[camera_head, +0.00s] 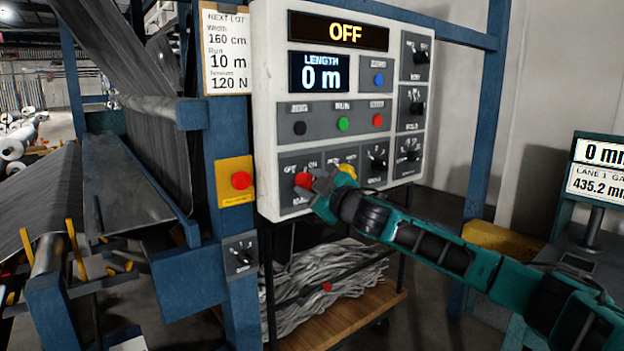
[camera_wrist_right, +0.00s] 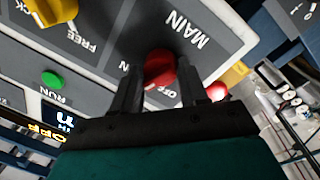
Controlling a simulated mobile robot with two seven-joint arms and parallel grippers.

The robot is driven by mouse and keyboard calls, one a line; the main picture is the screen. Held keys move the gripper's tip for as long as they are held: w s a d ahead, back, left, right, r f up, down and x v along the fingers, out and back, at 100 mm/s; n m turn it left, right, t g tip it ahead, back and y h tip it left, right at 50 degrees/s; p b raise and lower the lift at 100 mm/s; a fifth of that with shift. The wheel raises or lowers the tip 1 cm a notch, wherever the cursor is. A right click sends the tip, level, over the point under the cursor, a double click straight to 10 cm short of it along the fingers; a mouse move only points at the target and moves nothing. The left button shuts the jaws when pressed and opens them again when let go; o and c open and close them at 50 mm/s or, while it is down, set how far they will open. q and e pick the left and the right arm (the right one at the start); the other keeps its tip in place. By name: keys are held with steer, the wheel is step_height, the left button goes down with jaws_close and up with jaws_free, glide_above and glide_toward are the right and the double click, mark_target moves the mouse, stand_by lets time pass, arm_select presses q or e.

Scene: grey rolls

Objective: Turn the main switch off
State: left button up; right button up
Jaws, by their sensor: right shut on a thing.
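The control panel (camera_head: 268,110) is a pale box whose top display (camera_head: 338,31) reads OFF. The main switch is a red knob (camera_head: 303,181) at the panel's lower left, with OFF and ON marks above it. In the right wrist view the red knob (camera_wrist_right: 159,67) sits between my fingers, beside the word MAIN. My right gripper (camera_head: 318,184) is shut on this knob, and its fingers hide part of it. In the right wrist view the gripper (camera_wrist_right: 155,85) shows one finger on each side of the knob. My left gripper is not in view.
A yellow knob (camera_head: 347,170) is close beside the gripper. A red emergency button (camera_head: 241,180) on a yellow plate stands left of the panel. Blue posts (camera_head: 485,130) frame the panel.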

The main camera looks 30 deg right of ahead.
steer(key=shift+f+n+y+p, duration=0.15)
steer(key=shift+n+y+p, duration=0.1)
steer(key=shift+n, duration=2)
steer(key=shift+f+n+y+p, duration=0.15)
steer(key=shift+n+y, duration=0.15)
steer(key=shift+n, duration=2)
steer(key=shift+f+n+y+p, duration=0.1)
steer(key=shift+n+y+p, duration=0.15)
steer(key=shift+n, duration=2)
steer(key=o, duration=1)
steer(key=shift+r+t, duration=0.1)
steer(key=shift+t, duration=0.2)
steer(key=shift+s+d, duration=0.1)
